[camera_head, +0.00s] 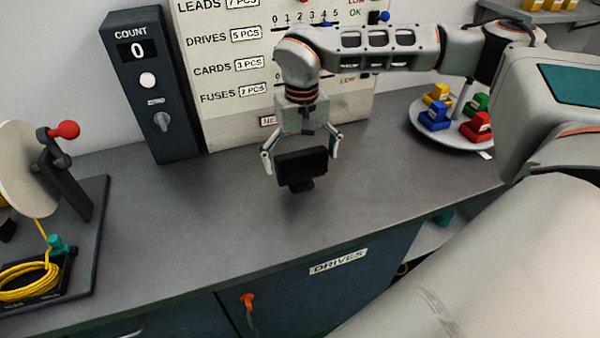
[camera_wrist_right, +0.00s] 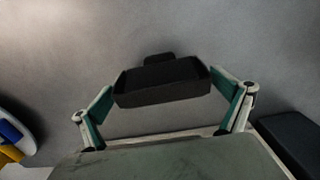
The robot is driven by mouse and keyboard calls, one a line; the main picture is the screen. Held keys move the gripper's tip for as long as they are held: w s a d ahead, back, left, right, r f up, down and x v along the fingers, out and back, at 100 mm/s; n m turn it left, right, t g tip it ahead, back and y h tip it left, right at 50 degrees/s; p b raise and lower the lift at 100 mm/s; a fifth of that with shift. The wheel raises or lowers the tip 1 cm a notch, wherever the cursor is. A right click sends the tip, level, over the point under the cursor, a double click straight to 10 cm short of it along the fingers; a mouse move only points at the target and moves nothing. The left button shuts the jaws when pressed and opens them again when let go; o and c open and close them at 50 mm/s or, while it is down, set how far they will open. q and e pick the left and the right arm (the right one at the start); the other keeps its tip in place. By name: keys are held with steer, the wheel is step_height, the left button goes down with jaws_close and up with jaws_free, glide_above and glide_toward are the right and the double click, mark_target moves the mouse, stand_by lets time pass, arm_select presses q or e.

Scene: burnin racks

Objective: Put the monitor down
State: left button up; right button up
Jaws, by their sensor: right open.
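The monitor (camera_head: 301,168) is a small black screen on a short foot, upright on the grey worktop (camera_head: 400,180) as far as I can see. My right gripper (camera_head: 302,158) reaches down over it with its fingers spread to either side. In the right wrist view the monitor (camera_wrist_right: 161,82) lies between the open green-padded fingers (camera_wrist_right: 166,100), with a gap visible at the left finger; the right finger is very close to it. My left gripper is not in view.
A dark count box (camera_head: 150,85) and a panel with printed scales (camera_head: 235,80) stand at the back. A round white tray (camera_head: 428,133) with coloured blocks is at the right. A reel stand (camera_head: 75,185) with yellow cable is at the left.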

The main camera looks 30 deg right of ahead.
mark_target(300, 168)
steer(key=shift+w+f, duration=0.1)
steer(key=shift+f, duration=1.45)
steer(key=shift+a, duration=0.1)
steer(key=shift+c, duration=0.4)
steer(key=c, duration=1.2)
steer(key=shift+o, duration=0.2)
steer(key=shift+r, duration=0.1)
step_height(300, 168, up, 19)
steer(key=shift+p, duration=0.35)
steer(key=s+a+f+n, duration=0.1)
steer(key=a+f, duration=0.1)
steer(key=f, duration=0.3)
steer(key=s+a+f, duration=0.1)
steer(key=a+f, duration=0.1)
steer(key=f, duration=0.2)
steer(key=s+a+f+n, duration=0.1)
steer(key=a+f, duration=0.1)
steer(key=f, duration=0.3)
steer(key=shift+s+a+f+n, duration=0.2)
steer(key=shift+a+f+n, duration=0.05)
steer(key=shift+f+n, duration=0.05)
steer(key=shift+s+a+f, duration=0.2)
steer(key=shift+a+f, duration=0.05)
steer(key=shift+f, duration=0.15)
